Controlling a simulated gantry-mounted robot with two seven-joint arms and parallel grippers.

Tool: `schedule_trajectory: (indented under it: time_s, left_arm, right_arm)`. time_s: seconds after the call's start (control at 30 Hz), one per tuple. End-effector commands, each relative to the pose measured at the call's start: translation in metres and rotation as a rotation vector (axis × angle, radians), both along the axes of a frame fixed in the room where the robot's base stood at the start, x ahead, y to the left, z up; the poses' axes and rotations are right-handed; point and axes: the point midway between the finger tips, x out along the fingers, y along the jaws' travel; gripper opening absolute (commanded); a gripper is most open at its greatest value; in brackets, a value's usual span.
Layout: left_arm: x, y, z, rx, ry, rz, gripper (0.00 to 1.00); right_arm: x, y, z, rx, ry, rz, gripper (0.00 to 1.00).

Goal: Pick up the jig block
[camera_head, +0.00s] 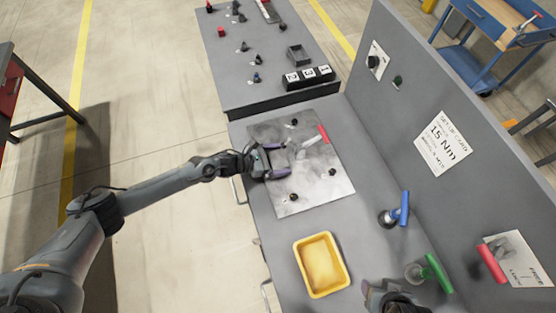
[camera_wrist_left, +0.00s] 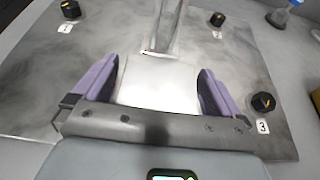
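The jig block (camera_wrist_left: 160,82), a pale metallic block, lies at the smoky grey plate between the two purple fingers of my left gripper (camera_wrist_left: 158,78). In the head view my left gripper (camera_head: 284,159) reaches over the plate's left side. Its fingers are spread on either side of the block, with narrow gaps showing in the wrist view; contact cannot be made out. The block's near end is hidden by the gripper's body. My right gripper (camera_head: 388,292) shows only in part at the bottom edge; its fingers cannot be made out.
The metal plate (camera_head: 318,192) carries several black knobs and a clamp with a red handle (camera_head: 323,133). A yellow tray (camera_head: 344,286) stands in front. Blue (camera_head: 404,208) and green (camera_head: 438,272) handles stand to the right, before an upright grey panel (camera_head: 430,110).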

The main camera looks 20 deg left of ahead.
Motion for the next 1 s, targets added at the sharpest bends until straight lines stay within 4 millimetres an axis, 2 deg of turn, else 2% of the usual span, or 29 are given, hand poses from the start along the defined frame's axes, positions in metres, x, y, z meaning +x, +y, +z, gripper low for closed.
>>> schedule_trajectory:
  time_s: [0.03,0.3,0.4,0.77,1.0]
  left_arm:
    - [0.000,0.000,0.000,0.000,0.000,0.000,0.91]
    - [0.000,0.000,0.000,0.000,0.000,0.000,0.49]
    - [0.000,0.000,0.001,-0.001,-0.003,0.001,0.38]
    - [0.001,0.000,0.005,-0.001,-0.004,0.000,0.38]
    - [0.001,0.000,0.022,-0.001,-0.004,-0.001,0.38]
  right_arm:
    - [0.000,0.001,0.000,0.001,0.000,-0.001,0.55]
    - [0.000,0.001,0.000,0.005,0.001,-0.003,0.55]
    - [0.000,0.001,0.000,0.005,0.001,-0.003,0.55]
    - [0.000,0.000,-0.001,-0.002,0.001,0.002,0.55]
    - [0.000,-0.001,-0.004,-0.006,0.001,0.004,0.55]
